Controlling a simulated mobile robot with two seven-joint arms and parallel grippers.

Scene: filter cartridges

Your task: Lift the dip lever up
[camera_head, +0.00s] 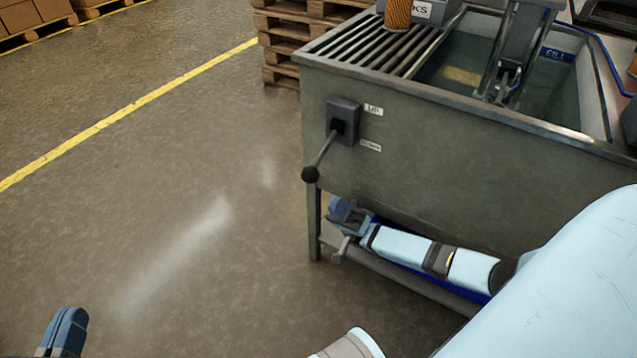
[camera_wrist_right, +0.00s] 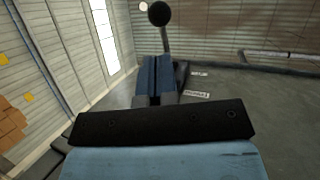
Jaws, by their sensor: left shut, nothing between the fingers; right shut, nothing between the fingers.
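The dip lever (camera_head: 324,152) is a thin rod with a black ball knob (camera_head: 310,174), on a dark housing (camera_head: 343,118) on the tank's front wall. It points down and to the left. My right gripper (camera_head: 345,208) is below and right of the knob, near the tank's lower front edge, shut and empty. In the right wrist view the knob (camera_wrist_right: 159,13) stands beyond the shut blue fingertips (camera_wrist_right: 158,65), apart from them in the picture. My left gripper (camera_head: 66,325) is shut and empty at the lower left, far from the lever.
The grey tank (camera_head: 450,140) holds liquid, with a slatted rack (camera_head: 360,45) and an orange cartridge (camera_head: 398,14) on top. A small label (camera_head: 373,109) sits beside the housing. Pallets (camera_head: 280,45) stand behind. The floor left of the tank is clear.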

